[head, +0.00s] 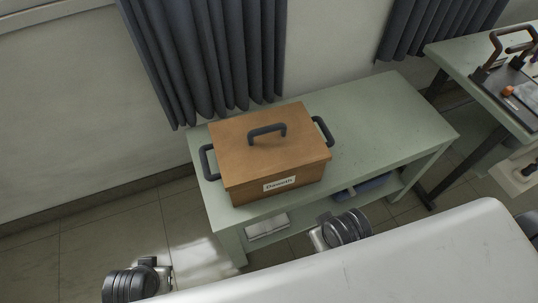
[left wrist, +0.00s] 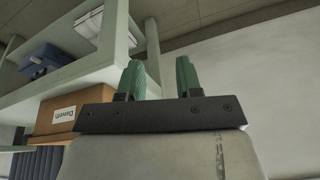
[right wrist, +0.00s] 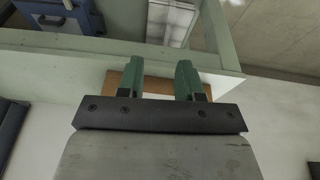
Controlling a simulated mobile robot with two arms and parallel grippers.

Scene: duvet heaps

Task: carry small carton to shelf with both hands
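The small carton is a brown box (head: 268,150) with a dark handle on its lid, a dark handle on each side and a white label. It sits upright on a green bench (head: 388,108). It also shows in the left wrist view (left wrist: 49,114), and a brown part of it (right wrist: 156,82) shows behind my right fingers. My left gripper (left wrist: 158,75) is open and empty, clear of the box. My right gripper (right wrist: 161,80) is open and empty, in front of the bench. In the head view both arms are low, and their fingertips are hard to make out.
The bench's lower shelf holds a blue item (head: 364,187) and a white stack (head: 267,229). Another green table (head: 473,62) with tools stands at the right. Dark curtains (head: 212,55) hang behind the bench. The bench top right of the box is clear.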

